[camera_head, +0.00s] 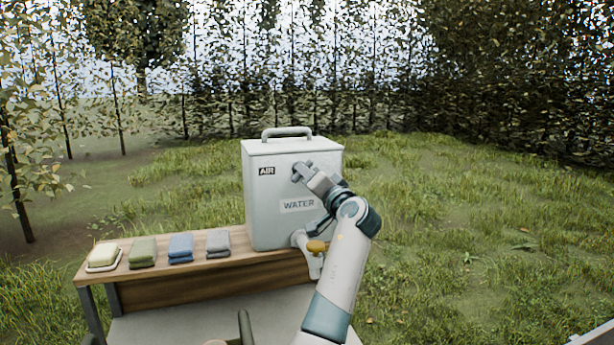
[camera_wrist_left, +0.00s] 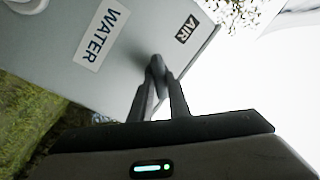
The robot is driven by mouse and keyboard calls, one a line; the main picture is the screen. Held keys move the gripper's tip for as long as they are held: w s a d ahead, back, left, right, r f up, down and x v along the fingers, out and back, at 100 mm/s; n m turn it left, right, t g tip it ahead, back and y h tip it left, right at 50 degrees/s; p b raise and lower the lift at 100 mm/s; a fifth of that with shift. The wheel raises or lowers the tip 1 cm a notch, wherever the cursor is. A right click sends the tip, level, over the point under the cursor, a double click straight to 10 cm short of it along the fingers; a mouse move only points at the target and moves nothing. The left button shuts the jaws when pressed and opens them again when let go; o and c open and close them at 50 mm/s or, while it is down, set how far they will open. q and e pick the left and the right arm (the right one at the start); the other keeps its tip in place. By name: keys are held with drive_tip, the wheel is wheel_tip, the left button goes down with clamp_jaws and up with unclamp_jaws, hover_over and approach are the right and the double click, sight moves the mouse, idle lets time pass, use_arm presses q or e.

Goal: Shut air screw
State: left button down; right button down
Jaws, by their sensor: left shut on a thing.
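A pale grey water tank (camera_head: 265,210) stands upright on the wooden bench, with AIR and WATER labels on its front. My left gripper (camera_head: 303,174) is at the upper front of the tank, right of the AIR label (camera_head: 266,171). In the left wrist view its two fingers (camera_wrist_left: 158,88) are shut on the small dark air screw (camera_wrist_left: 157,66), which sticks out from the tank's front face. The fingers cover part of the screw, so how far it is turned cannot be told. My right gripper is not in view.
A tap with an orange-yellow knob (camera_head: 316,246) sits low on the tank, close to my left arm. A soap dish (camera_head: 103,258) and folded green, blue and grey cloths (camera_head: 181,248) lie left on the bench (camera_head: 190,277). Grass and hedges lie beyond.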

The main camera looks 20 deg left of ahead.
use_arm(q)
drive_tip(key=shift+a+m+t+h+p, duration=0.1)
drive_tip(key=shift+m+t+h+p, duration=0.45)
drive_tip(key=shift+m+p, duration=1.45)
drive_tip(key=shift+m+t+h+p, duration=0.35)
drive_tip(key=shift+m+t+p, duration=0.25)
drive_tip(key=shift+m, duration=2.8)
drive_tip(key=c, duration=1.7)
unclamp_jaws()
drive_tip(key=shift+f, duration=0.1)
